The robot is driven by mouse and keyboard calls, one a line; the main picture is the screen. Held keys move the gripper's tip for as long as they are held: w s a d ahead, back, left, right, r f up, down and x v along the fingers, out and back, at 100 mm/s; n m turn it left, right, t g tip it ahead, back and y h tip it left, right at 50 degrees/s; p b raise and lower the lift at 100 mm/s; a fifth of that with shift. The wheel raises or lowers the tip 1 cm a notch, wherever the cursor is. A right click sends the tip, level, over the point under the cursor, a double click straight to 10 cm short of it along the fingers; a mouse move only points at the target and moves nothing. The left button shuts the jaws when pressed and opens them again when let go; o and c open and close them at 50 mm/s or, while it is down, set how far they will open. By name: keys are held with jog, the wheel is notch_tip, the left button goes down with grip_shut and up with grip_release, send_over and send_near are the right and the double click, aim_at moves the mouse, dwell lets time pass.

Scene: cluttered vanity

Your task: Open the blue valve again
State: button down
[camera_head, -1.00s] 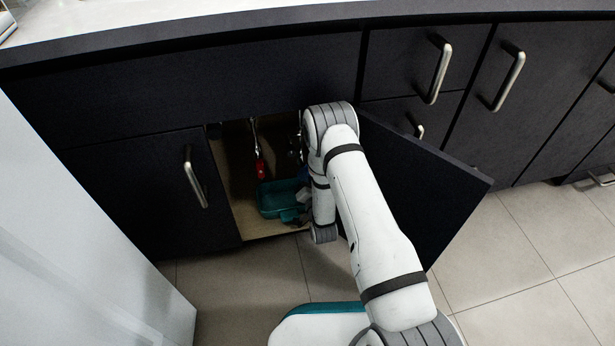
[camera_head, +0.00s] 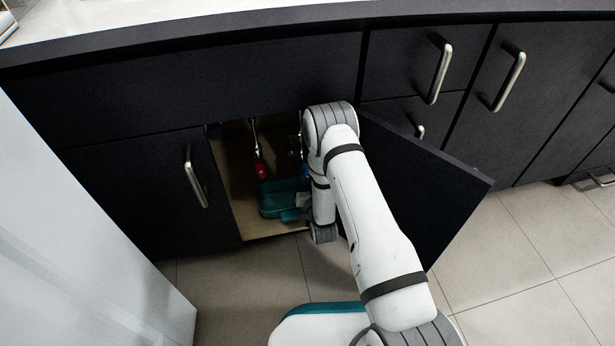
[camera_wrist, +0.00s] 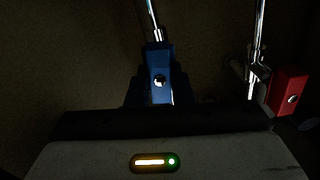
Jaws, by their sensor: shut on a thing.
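The blue valve (camera_wrist: 159,72) is a blue block-shaped handle with a bright round screw, on a shiny metal pipe. In the wrist view it stands nearly upright between the dark fingers of my gripper (camera_wrist: 152,93), which is shut on it. The fingers hide the lower sides of the handle. In the head view a small blue patch of the valve (camera_head: 306,172) shows beside my arm inside the open cabinet. My arm hides most of the gripper there.
A red valve (camera_wrist: 288,92) hangs on another metal pipe to the right in the wrist view. In the head view a red valve (camera_head: 262,170) hangs above a teal bin (camera_head: 272,205) inside the cabinet. The open dark door (camera_head: 430,185) stands right of my arm.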

jog(key=shift+n, duration=0.5)
jog(key=c, duration=1.3)
grip_release()
jog(key=p+v, duration=0.3)
jog(key=v, duration=0.5)
jog(key=shift+a, duration=0.1)
